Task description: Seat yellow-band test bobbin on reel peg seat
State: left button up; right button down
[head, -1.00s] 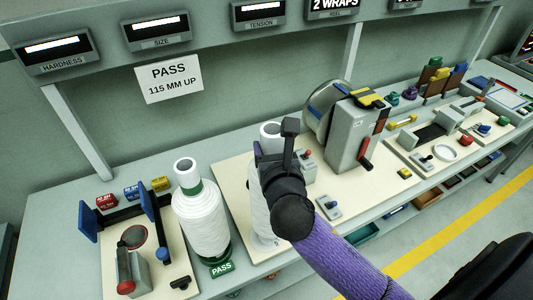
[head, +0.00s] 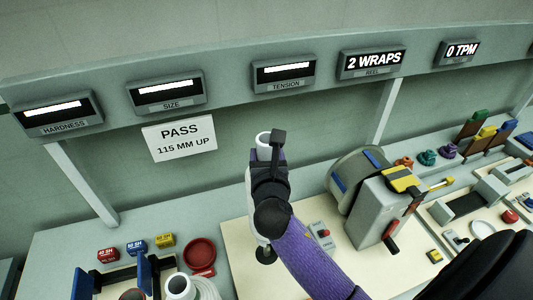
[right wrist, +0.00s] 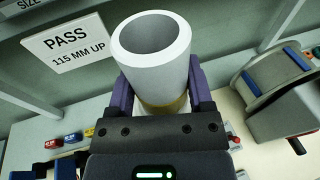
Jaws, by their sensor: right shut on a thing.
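The yellow-band test bobbin (right wrist: 165,68) is a white tube with a wide open top; its yellow band shows between my fingers in the right wrist view. My left gripper is not in view.
The grey reel machine (head: 375,215) with its drum stands right of the bobbin. Another white bobbin (head: 180,284) stands at the lower left, near a red dish (head: 200,252) and blue-armed gauge (head: 150,268). A PASS sign (head: 180,138) hangs behind.

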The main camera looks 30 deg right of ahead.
jog(key=shift+r, duration=0.1)
jog(key=shift+r+p, duration=0.1)
jog(key=shift+p, duration=0.25)
notch_tip(320, 180, down, 5)
jog(key=b, duration=0.3)
dwell(0.3)
dwell(0.4)
